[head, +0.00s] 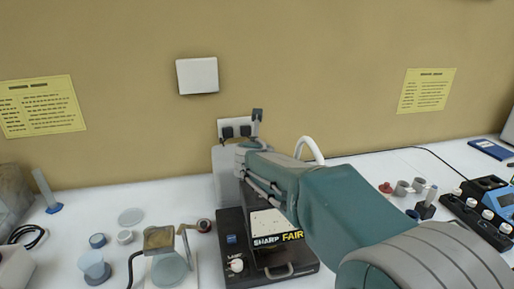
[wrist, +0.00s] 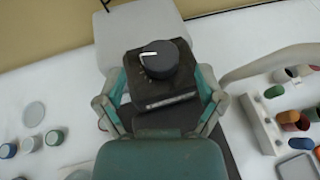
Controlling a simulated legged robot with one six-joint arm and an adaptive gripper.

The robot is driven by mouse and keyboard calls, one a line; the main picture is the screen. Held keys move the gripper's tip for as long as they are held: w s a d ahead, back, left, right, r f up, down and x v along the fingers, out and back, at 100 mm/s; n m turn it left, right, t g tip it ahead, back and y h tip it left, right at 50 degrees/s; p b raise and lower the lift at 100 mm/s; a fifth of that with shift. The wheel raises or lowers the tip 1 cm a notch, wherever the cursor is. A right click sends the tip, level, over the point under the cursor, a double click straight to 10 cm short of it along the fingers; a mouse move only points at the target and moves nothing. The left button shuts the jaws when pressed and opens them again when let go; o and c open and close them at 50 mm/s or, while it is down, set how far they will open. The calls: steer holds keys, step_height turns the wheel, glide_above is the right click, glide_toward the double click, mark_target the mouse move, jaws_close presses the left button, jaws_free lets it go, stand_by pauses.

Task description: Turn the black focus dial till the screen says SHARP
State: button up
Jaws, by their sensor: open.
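The black focus dial (wrist: 158,60) sits on top of a dark block in the wrist view, its white mark pointing left. My gripper (wrist: 161,78) is open, one finger on each side of the dial and block; I cannot tell whether either finger touches. In the head view my gripper (head: 250,150) is over the rear of the black instrument (head: 232,225) and hides the dial. My arm covers part of the instrument's right side.
A white knob (head: 236,265) is on the instrument's front left. A small stand with a round plate (head: 168,268) is close on the left, with several small cups beyond. A curved white tube (head: 310,148) rises behind my arm. A blue device (head: 492,195) stands far right.

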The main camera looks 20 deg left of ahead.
steer(key=shift+x, duration=1.95)
steer(key=c, duration=1.2)
